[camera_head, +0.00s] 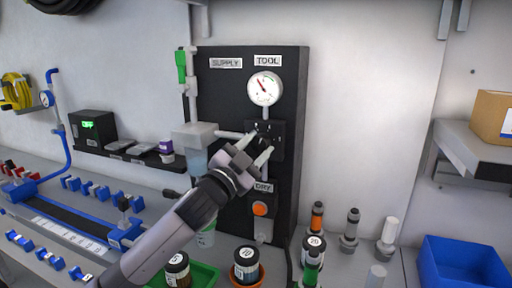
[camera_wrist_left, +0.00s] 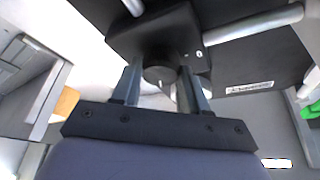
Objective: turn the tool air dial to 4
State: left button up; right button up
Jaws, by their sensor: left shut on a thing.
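The black board (camera_head: 285,75) on the wall carries a TOOL label (camera_head: 267,60) above a round white gauge (camera_head: 264,88). The gauge's red needle tilts to the upper left; its numbers are too small to read. Below it is a dark regulator block (camera_head: 279,142), which also shows in the left wrist view (camera_wrist_left: 195,30). Its round dial (camera_wrist_left: 160,74) sits between the fingers of my left gripper (camera_head: 260,143), which is shut on it. The fingers stand one on each side of the dial. The dial's scale setting cannot be read. My right gripper is out of view.
A SUPPLY label (camera_head: 226,63) and a pale filter unit (camera_head: 195,136) are left of the dial. Below are a DRY label (camera_head: 263,187) and an orange button (camera_head: 260,208). Jars, fittings and a blue bin (camera_head: 462,265) stand on the bench.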

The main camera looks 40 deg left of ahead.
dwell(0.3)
pick_arm(q)
jog(key=o, duration=1.1)
jog(key=shift+c, duration=0.2)
jog(key=shift+f, duration=0.1)
jog(key=b+v, duration=0.2)
jog(key=v, duration=0.5)
jog(key=shift+s, duration=0.1)
